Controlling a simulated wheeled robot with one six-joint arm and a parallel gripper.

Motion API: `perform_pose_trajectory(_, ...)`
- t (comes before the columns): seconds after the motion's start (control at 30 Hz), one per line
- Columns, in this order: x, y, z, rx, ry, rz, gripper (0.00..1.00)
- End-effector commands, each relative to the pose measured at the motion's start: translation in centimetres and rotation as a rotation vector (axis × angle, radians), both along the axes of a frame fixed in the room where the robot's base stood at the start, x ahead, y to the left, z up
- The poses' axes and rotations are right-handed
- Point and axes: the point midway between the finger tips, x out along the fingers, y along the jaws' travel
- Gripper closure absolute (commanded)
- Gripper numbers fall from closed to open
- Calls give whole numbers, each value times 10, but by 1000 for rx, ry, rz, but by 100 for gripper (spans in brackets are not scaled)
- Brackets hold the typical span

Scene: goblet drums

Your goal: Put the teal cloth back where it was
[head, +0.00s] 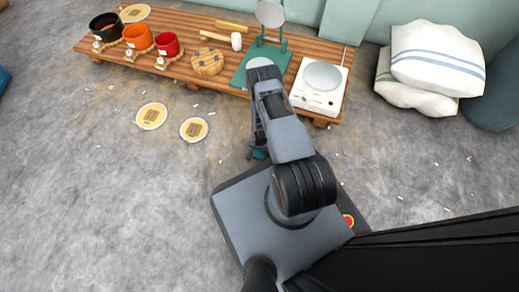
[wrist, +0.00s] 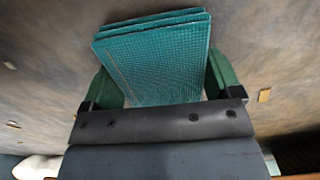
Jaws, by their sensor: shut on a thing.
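The teal cloth (wrist: 155,62) is a folded, layered stack with a woven grid texture. In the wrist view it sits between the two green fingers of my gripper (wrist: 162,72), which is shut on it. In the head view only a small teal bit of the cloth (head: 259,154) shows below my arm, over the grey floor in front of the bench. My arm hides most of my gripper there.
A low wooden bench (head: 190,23) stands at the back. Two round discs (head: 151,116) lie on the floor. Pillows (head: 437,55) are at right.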

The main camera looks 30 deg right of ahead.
Motion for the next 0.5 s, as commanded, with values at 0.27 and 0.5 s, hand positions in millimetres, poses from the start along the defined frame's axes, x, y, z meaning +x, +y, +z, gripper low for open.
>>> perform_pose_trajectory(0.27,0,1,-2,-1,-1,3,14)
perform_pose_trajectory(0.5,1,2,-2,0,0,5,0)
